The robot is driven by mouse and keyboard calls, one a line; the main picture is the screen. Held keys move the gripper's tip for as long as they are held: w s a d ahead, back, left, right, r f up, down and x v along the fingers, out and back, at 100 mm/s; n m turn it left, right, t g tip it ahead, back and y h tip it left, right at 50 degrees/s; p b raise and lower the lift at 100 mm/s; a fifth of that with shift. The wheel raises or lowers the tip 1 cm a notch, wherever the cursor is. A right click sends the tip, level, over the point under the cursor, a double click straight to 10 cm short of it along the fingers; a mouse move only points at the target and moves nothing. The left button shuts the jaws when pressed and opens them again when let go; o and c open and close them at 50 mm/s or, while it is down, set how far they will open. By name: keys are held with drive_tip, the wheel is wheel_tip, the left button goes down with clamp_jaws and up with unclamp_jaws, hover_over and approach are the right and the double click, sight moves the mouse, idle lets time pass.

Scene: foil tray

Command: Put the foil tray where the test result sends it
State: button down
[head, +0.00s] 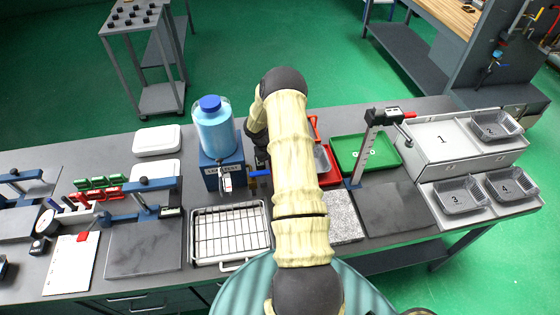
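Foil trays with dark, clear-looking tops sit on the grey stepped stand at right: one by number 2 (495,125), one at 3 (461,195) and one at 4 (511,184). The place marked 1 (441,139) is bare. A greyish piece (321,158), perhaps another foil tray, shows partly in a red tray (333,176) behind my arm. A green tray (364,153) beside it looks empty apart from small pale marks. My arm rises through the middle of the view, and its far end is hidden behind it, so my gripper cannot be seen.
A blue water bottle (213,126) on a tap stand is left of my arm, behind a wire rack tray (230,232). An upright gauge (370,143) stands right. Presses, stamps, white lids and a paper sheet (70,264) fill the left. Dark slab (396,211) is bare.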

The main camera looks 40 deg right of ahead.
drive_tip(key=shift+f, duration=0.3)
idle(0.4)
drive_tip(key=c, duration=1.6)
unclamp_jaws()
drive_tip(key=shift+o, duration=0.2)
drive_tip(key=shift+a, duration=0.1)
drive_tip(key=p+v, duration=0.5)
drive_tip(key=v, duration=0.3)
drive_tip(key=shift+p, duration=0.3)
